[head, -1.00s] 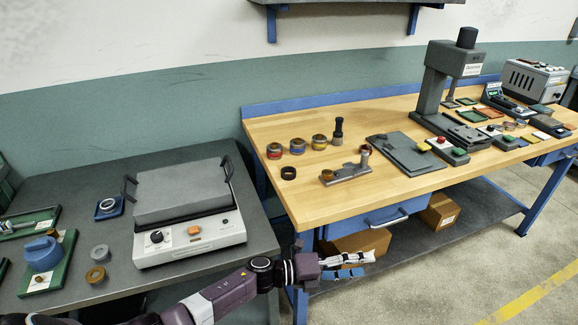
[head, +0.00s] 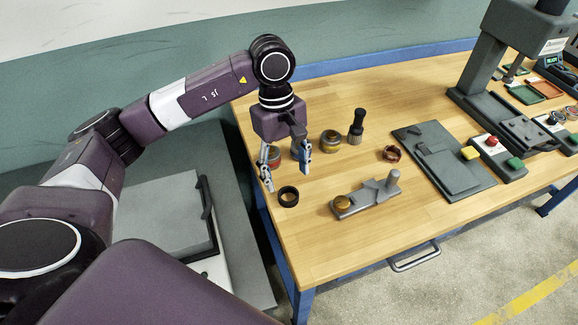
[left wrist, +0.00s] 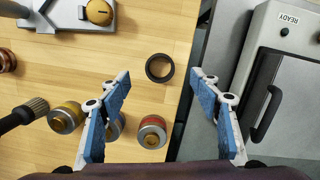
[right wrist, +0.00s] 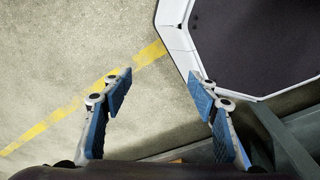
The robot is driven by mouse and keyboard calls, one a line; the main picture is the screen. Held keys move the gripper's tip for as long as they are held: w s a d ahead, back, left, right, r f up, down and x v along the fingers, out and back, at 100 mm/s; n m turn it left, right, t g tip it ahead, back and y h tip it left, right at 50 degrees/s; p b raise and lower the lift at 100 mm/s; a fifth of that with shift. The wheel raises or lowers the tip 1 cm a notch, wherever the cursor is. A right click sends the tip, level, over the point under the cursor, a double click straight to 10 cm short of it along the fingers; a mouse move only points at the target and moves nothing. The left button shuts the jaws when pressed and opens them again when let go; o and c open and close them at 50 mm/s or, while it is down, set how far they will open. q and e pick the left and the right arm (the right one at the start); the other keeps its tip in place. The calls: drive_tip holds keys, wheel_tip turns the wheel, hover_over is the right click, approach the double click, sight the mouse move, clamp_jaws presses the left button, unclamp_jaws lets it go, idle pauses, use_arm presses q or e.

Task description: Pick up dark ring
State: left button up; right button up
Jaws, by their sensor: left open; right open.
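The dark ring (head: 288,196) lies flat on the wooden table near its left edge in the head view. It also shows in the left wrist view (left wrist: 160,68), with bare wood through its middle. My left gripper (head: 286,178) is open and empty above the table, pointing down, close to the ring. In the left wrist view the ring lies beyond the fingertips, between the two fingers and apart from both. My right gripper (right wrist: 158,82) is open and empty in the right wrist view, over the floor, and is not seen in the head view.
Round tins (head: 330,141) with coloured bands and a dark brush (head: 356,126) stand behind the ring. A grey fixture (head: 368,195) with an amber disc lies to its right. A reddish ring (head: 391,154) lies farther right. A grey machine (head: 165,215) stands on the left bench.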

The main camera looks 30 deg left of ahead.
sight(289, 200)
use_arm(q)
drive_tip(key=shift+s+a+f+y+p, duration=0.15)
drive_tip(key=shift+f+p, duration=0.15)
drive_tip(key=shift+f, duration=0.2)
drive_tip(key=shift+s+a+f+y+p, duration=0.15)
drive_tip(key=shift+f+p, duration=0.15)
drive_tip(key=shift+f, duration=0.15)
drive_tip(key=shift+w+d+f+p, duration=0.1)
drive_tip(key=shift+d+f+p, duration=0.15)
drive_tip(key=shift+f+p, duration=0.3)
drive_tip(key=shift+d+f+p, duration=0.2)
drive_tip(key=shift+f+p, duration=0.1)
drive_tip(key=shift+f, duration=0.3)
wheel_tip(289, 200, down, 3)
drive_tip(key=shift+w+d+r, duration=0.1)
drive_tip(key=shift+r, duration=0.05)
drive_tip(key=c, duration=1.2)
drive_tip(key=shift+c, duration=0.6)
use_arm(e)
drive_tip(key=shift+g, duration=0.3)
drive_tip(key=s+r, duration=0.1)
drive_tip(key=s+d+r, duration=0.1)
drive_tip(key=s+r, duration=0.1)
drive_tip(key=s, duration=0.1)
drive_tip(key=shift+d, duration=0.4)
